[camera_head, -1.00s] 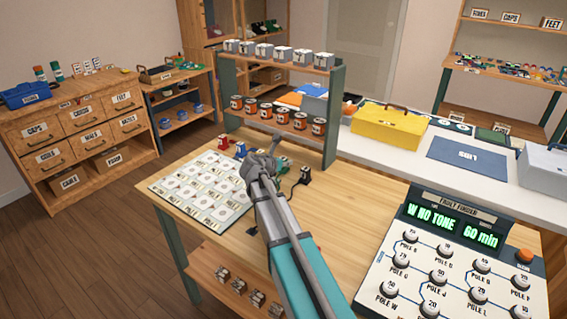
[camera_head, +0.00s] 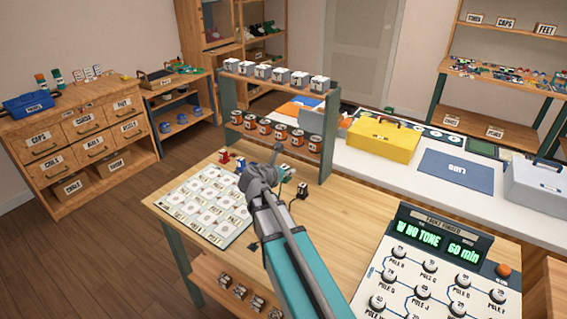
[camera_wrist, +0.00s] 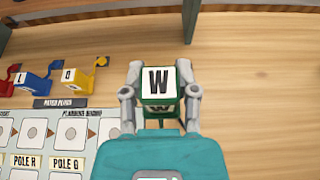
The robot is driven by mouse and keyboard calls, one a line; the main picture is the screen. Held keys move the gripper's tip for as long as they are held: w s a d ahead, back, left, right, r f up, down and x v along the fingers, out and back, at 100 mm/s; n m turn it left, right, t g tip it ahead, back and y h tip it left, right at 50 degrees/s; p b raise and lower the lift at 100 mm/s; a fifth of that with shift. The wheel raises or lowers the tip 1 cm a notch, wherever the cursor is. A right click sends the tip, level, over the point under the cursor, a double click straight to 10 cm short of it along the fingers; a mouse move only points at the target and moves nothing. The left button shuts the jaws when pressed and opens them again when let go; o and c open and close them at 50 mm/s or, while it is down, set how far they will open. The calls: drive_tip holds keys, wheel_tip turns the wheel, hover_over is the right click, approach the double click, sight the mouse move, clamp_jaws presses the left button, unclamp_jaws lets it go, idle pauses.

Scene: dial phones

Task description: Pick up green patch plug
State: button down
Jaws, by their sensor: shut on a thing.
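The green patch plug (camera_wrist: 158,88) has a white top marked W. In the wrist view it sits between the two fingers of my gripper (camera_wrist: 159,97), which are shut on its sides. In the head view my gripper (camera_head: 268,172) is over the wooden table, and part of the green plug shows just right of it (camera_head: 287,172). I cannot tell whether the plug touches the table. To the left in the wrist view are a blue plug (camera_wrist: 35,82) marked L, a yellow plug (camera_wrist: 80,80) and part of a red plug (camera_wrist: 8,82).
A card sheet of printed circles (camera_head: 203,207) lies left of my gripper. A black plug (camera_head: 302,192) stands close on the right. A shelf with orange cans (camera_head: 265,127) rises behind. The fault finder panel (camera_head: 430,265) is at the front right.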

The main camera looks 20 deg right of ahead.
drive_tip(key=s, duration=0.1)
drive_tip(key=s+a+r+p, duration=0.1)
drive_tip(key=s, duration=0.1)
drive_tip(key=s+r, duration=0.1)
drive_tip(key=s, duration=0.1)
drive_tip(key=shift+a+r+p, duration=0.15)
drive_tip(key=shift+p, duration=0.2)
idle(0.7)
